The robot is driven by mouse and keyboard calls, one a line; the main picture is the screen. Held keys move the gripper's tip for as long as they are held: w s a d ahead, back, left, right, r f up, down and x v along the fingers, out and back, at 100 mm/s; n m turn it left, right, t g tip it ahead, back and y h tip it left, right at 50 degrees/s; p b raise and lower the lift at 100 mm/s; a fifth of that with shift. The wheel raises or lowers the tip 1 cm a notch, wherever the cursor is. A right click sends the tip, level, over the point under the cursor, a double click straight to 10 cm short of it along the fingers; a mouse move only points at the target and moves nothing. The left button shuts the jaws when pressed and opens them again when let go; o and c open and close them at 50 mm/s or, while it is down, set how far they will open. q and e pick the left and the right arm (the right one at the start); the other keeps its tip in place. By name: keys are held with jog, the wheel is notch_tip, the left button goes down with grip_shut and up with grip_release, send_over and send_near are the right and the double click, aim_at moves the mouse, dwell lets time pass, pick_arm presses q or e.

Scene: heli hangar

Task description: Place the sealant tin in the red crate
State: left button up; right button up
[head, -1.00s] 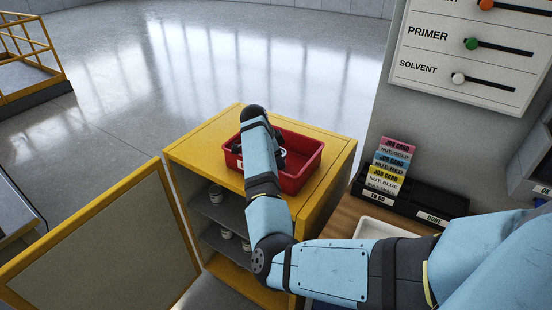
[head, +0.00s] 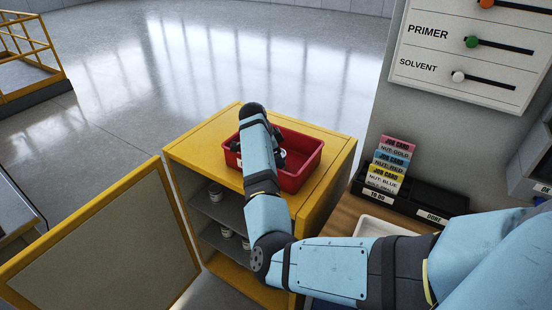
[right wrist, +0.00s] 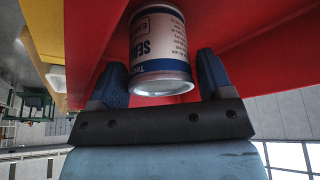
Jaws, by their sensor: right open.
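The red crate (head: 302,178) stands on top of the yellow cabinet in the head view. My right gripper (head: 280,157) is down at the crate, partly hidden behind my forearm. In the right wrist view the sealant tin (right wrist: 158,42), white with a blue label, is between the two fingers of my right gripper (right wrist: 160,68). The fingers are open, with gaps beside the tin. Red crate walls (right wrist: 245,65) surround the tin there. Only a small white part of the tin shows in the head view. My left gripper is out of view.
The yellow cabinet (head: 325,195) has its door (head: 105,245) swung open to the left, with several small tins (head: 226,232) on its grey shelves. To the right are a job card rack (head: 410,203), a pale tray (head: 375,228) and a wall panel with sliders (head: 470,55).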

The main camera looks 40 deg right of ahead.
jog(key=v, duration=1.1)
jog(key=shift+b, duration=0.35)
jog(key=shift+a, duration=0.15)
